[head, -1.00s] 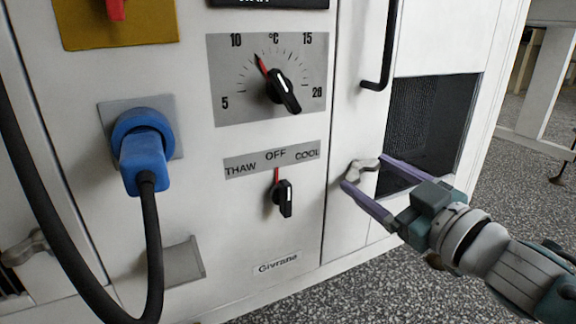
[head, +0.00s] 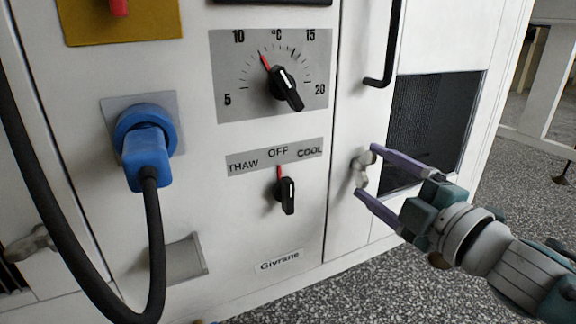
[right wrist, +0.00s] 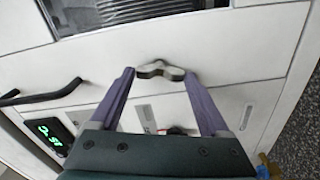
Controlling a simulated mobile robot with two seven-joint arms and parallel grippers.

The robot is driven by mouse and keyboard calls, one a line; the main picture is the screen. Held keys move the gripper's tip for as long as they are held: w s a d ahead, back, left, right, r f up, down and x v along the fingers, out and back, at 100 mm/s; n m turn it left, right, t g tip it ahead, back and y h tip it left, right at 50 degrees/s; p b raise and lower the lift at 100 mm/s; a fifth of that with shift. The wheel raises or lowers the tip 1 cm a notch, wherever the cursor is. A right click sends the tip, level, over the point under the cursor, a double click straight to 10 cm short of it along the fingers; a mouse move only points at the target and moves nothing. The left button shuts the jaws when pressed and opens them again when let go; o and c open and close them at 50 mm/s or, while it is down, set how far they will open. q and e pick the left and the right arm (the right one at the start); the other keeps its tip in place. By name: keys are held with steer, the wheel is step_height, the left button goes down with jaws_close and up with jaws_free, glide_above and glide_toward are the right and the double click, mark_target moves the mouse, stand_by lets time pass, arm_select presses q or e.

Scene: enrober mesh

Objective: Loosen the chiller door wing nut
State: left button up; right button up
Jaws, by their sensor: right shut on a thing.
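A pale grey metal wing nut (head: 361,168) sits on the white door panel, left of the dark mesh opening and below the black handle. In the head view its wings stand nearly upright. My right gripper (head: 366,170) reaches in from the right and its purple fingers are shut on the wing nut, one at each wing end. In the right wrist view the wing nut (right wrist: 160,70) lies between the two fingertips (right wrist: 160,73). My left gripper is not in view.
A black bar handle (head: 380,70) is above the wing nut. A temperature dial (head: 286,90), a THAW/OFF/COOL knob (head: 287,194) and a blue plug (head: 143,150) with a hanging black cable are to the left. Another wing nut (head: 30,243) is at the far left. Speckled floor lies right.

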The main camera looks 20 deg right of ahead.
steer(key=shift+n, duration=1.6)
steer(key=o, duration=1.2)
steer(key=shift+s, duration=0.1)
